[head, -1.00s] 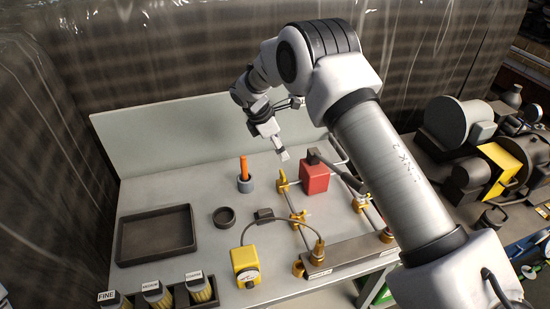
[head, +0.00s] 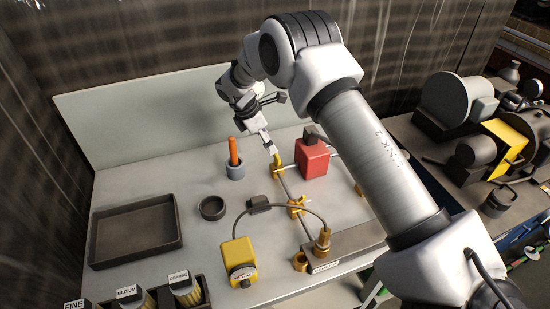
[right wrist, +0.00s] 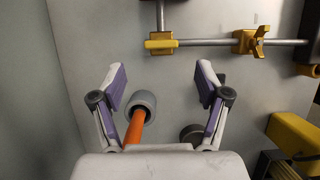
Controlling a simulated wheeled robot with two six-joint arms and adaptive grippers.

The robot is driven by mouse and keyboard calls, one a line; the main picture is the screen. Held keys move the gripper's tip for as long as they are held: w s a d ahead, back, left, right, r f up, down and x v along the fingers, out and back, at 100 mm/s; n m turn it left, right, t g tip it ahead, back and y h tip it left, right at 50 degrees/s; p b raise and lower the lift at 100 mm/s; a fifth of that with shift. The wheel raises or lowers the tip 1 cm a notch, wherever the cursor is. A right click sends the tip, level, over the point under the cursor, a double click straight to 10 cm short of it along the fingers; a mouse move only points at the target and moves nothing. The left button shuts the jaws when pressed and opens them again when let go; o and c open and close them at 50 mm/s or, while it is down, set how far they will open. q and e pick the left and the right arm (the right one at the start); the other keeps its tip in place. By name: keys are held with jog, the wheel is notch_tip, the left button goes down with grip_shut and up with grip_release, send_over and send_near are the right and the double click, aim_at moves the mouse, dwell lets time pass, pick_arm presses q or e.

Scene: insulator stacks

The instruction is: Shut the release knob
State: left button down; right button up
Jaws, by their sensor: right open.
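My right gripper (head: 268,147) is open and empty above the bench, close to a yellow clamp (head: 277,163) on the rod frame. In the right wrist view the open jaws (right wrist: 162,85) are spread, with the clamp's yellow bar (right wrist: 160,44) ahead of them. A yellow winged knob (right wrist: 255,40) sits on the rod to the right; it also shows in the head view (head: 297,206). I cannot tell which of these yellow parts is the release knob. Contact between gripper and clamp is not visible. My left gripper is out of view.
A grey cup (head: 236,171) with an orange handle (head: 234,151) stands beside the clamp. A red block (head: 312,159) is to the right. A yellow gauge box (head: 238,258) with a hose stands in front. A dark tray (head: 96,251) and ring (head: 212,208) lie left.

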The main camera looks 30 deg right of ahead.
aim_at(277, 155)
jog(key=p+x, duration=0.1)
jog(key=x, duration=0.5)
jog(key=shift+s+d, duration=0.1)
jog(key=shift+d+f, duration=0.15)
jog(key=shift+f, duration=0.3)
jog(key=shift+r, duration=0.1)
jog(key=shift+c, duration=0.4)
jog(key=c, duration=1.1)
